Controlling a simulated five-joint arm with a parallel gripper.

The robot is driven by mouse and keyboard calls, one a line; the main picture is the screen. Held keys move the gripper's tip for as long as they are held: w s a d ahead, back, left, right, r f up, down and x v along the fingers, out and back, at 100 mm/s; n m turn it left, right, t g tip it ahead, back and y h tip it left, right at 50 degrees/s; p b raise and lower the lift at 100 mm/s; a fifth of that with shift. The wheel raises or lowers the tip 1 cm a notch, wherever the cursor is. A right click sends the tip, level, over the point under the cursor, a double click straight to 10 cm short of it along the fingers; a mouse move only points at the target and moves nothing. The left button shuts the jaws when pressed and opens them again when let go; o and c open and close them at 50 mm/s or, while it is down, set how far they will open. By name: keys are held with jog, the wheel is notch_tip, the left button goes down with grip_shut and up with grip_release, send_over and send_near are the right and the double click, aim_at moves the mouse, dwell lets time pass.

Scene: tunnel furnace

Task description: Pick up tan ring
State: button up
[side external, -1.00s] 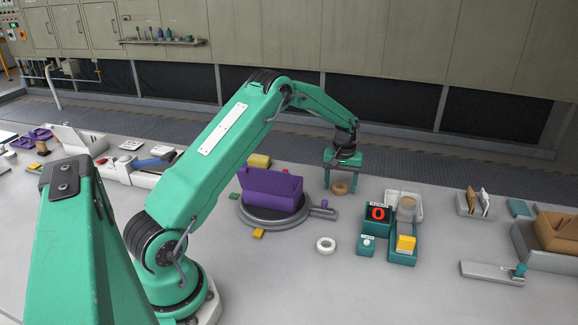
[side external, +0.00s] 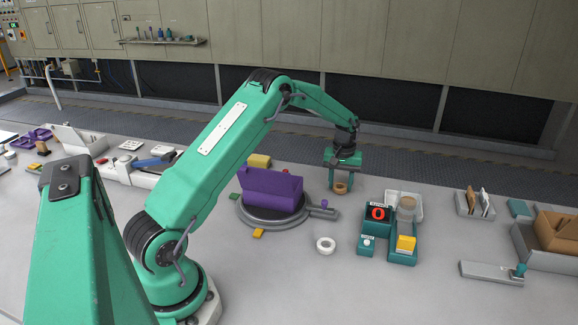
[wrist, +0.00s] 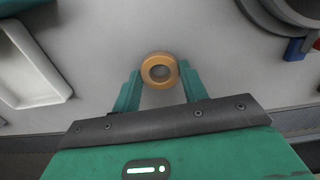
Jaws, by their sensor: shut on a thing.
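The tan ring (side external: 341,188) is at my gripper's fingertips, on or just above the grey table; the height is hard to tell. In the wrist view the tan ring (wrist: 160,71) sits between the two green fingers, its hole facing the camera. My gripper (side external: 342,184) points down over it. In the wrist view my gripper (wrist: 159,80) is shut on the ring, with a finger at its left and right sides.
A purple block-like bin (side external: 270,190) stands on a dark round turntable (side external: 250,216) to the left. A white ring (side external: 326,245) lies in front. Teal trays (side external: 402,256) and a white tray (side external: 417,198) stand to the right. The table between is clear.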

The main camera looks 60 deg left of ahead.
notch_tip(320, 180, up, 7)
dwell(1.1)
jog(key=shift+f, duration=0.1)
